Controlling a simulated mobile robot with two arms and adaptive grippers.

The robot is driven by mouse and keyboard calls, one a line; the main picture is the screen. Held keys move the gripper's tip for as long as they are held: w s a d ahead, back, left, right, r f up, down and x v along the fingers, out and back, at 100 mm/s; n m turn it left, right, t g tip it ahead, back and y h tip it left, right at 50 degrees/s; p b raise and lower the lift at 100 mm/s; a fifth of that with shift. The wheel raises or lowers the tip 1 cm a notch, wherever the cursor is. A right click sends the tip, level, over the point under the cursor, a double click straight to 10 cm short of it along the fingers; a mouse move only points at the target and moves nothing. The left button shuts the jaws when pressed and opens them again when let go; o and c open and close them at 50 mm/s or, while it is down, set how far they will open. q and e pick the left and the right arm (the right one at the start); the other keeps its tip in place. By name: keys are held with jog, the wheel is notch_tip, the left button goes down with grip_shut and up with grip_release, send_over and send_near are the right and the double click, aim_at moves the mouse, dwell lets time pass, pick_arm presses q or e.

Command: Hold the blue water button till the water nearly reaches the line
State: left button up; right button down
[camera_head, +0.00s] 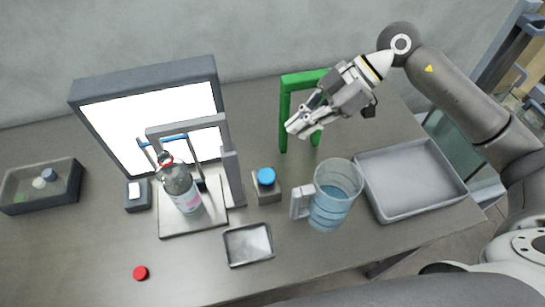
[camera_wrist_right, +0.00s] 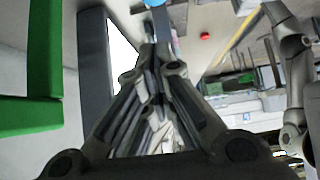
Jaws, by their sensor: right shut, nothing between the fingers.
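The blue button (camera_head: 266,176) sits on top of a small grey box on the table, between the grey frame and the pitcher. A clear bottle (camera_head: 183,188) with a pinkish label stands on a pale plate under the grey frame (camera_head: 230,170). Its water level and any line are too small to make out. A clear pitcher (camera_head: 330,205) holds bluish water. My right gripper (camera_head: 295,128) is shut and empty, above and behind the button, in front of the green frame. In the wrist view, its fingertips (camera_wrist_right: 153,48) point toward something blue at the top edge. My left gripper is out of view.
The green frame (camera_head: 284,115) stands close behind my right gripper. A bright panel (camera_head: 150,118) stands behind the bottle. A grey tray (camera_head: 410,180) is at the right, a small tray (camera_head: 248,244) in front, and a red cap (camera_head: 140,272) lies front left.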

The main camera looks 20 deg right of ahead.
jog(key=p, duration=0.3)
send_over(269, 173)
jog(key=f, duration=0.7)
jog(key=shift+a, duration=0.2)
notch_tip(269, 173, down, 3)
jog(key=shift+d+r, duration=0.15)
jog(key=shift+f, duration=0.7)
